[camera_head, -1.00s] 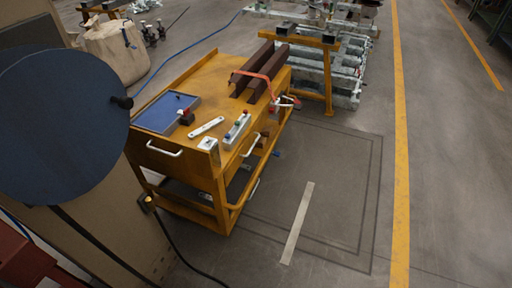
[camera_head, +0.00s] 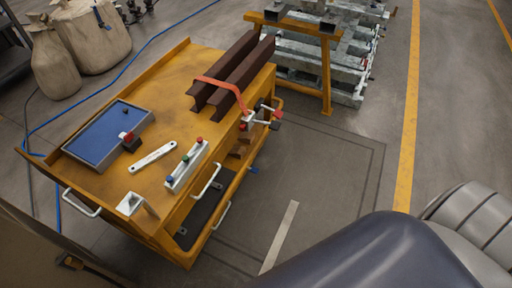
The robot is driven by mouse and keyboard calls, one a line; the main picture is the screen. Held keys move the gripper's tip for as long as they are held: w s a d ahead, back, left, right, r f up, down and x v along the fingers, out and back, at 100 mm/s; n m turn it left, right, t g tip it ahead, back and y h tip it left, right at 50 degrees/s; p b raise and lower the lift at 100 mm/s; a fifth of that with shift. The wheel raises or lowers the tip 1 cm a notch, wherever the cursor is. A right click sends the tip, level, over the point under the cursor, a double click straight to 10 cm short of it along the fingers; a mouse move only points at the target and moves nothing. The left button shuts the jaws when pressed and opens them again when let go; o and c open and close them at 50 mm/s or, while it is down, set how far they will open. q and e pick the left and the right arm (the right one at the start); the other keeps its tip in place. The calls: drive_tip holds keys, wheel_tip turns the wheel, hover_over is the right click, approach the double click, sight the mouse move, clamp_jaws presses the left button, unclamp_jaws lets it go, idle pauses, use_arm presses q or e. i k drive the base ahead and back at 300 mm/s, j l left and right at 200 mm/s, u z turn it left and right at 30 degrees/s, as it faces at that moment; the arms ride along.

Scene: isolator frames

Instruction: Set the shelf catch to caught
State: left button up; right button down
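A yellow cart (camera_head: 180,75) stands left of centre, with white handles (camera_head: 207,181) on its side and a dark lower shelf (camera_head: 203,208) partly in view under its top. A small blue piece (camera_head: 253,170) shows at the cart's right side, low down. I cannot tell which part is the shelf catch or how it is set. A red and white clamp-like fitting (camera_head: 258,118) sits at the cart's right edge by the beams. Neither gripper is in view. A dark rounded part and a grey ribbed part, probably my arm, fill the lower right corner.
On the cart top are a blue tray (camera_head: 97,134), a white wrench (camera_head: 153,157), a button box (camera_head: 187,165), a white bracket (camera_head: 130,204) and brown beams (camera_head: 238,70) under a red strap. Sacks (camera_head: 62,63) and a blue hose lie left. Floor right of the cart is clear.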

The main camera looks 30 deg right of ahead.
sight(255, 171)
drive_tip(key=i+l, duration=0.15)
drive_tip(key=l, duration=0.25)
drive_tip(key=i+l, duration=0.2)
drive_tip(key=l, duration=0.2)
drive_tip(key=i+l, duration=0.15)
drive_tip(key=l, duration=0.25)
drive_tip(key=i+l, duration=0.15)
drive_tip(key=l, duration=0.2)
drive_tip(key=i+l, duration=0.15)
drive_tip(key=l, duration=0.25)
drive_tip(key=u, duration=0.05)
